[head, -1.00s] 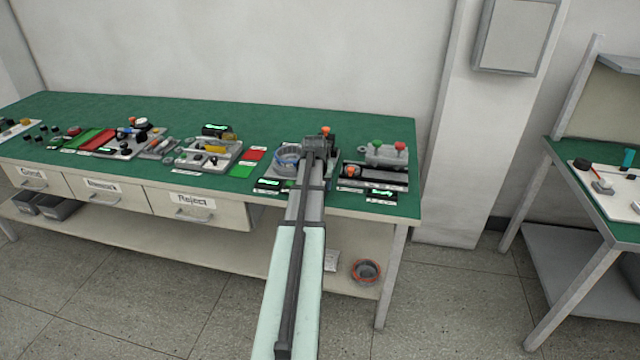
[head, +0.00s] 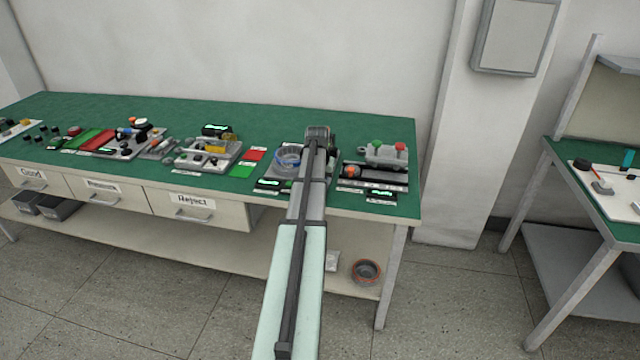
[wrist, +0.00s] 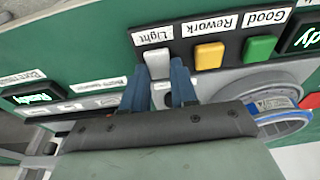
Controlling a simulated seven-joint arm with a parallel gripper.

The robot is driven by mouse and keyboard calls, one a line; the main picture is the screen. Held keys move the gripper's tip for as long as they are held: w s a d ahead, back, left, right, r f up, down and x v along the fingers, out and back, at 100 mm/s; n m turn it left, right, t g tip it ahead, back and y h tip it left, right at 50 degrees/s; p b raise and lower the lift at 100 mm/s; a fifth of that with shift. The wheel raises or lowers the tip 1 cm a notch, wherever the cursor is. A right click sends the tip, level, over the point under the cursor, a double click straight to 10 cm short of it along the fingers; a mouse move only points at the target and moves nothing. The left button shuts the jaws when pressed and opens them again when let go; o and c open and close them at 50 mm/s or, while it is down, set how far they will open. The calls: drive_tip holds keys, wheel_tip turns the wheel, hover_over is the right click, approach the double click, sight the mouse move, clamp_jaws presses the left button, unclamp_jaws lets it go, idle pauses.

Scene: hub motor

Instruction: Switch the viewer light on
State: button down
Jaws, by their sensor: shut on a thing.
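A pale switch (wrist: 157,60) sits on a dark panel beside a label reading "Light" (wrist: 152,36), upside down in the wrist view. My gripper (wrist: 161,72) has its two blue fingers on either side of this switch, and it is shut on it. The lower part of the switch is hard to make out between the fingers. In the head view my arm reaches over the bench, and its end hides the fingers and the switch.
A yellow "Rework" button (wrist: 208,55) and a green "Good" button (wrist: 259,48) sit beside the switch. A blue-and-grey ring (head: 287,157) lies close by my arm. A grey unit with green and red knobs (head: 386,153) stands to the right.

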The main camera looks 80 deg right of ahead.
drive_tip(key=shift+d+y, duration=0.25)
drive_tip(key=shift+y, duration=0.35)
drive_tip(key=c, duration=0.9)
unclamp_jaws()
drive_tip(key=shift+a, duration=0.1)
drive_tip(key=r, duration=0.4)
drive_tip(key=a+r, duration=0.1)
drive_tip(key=r, duration=0.8)
drive_tip(key=shift+a+r, duration=0.15)
drive_tip(key=shift+r, duration=0.25)
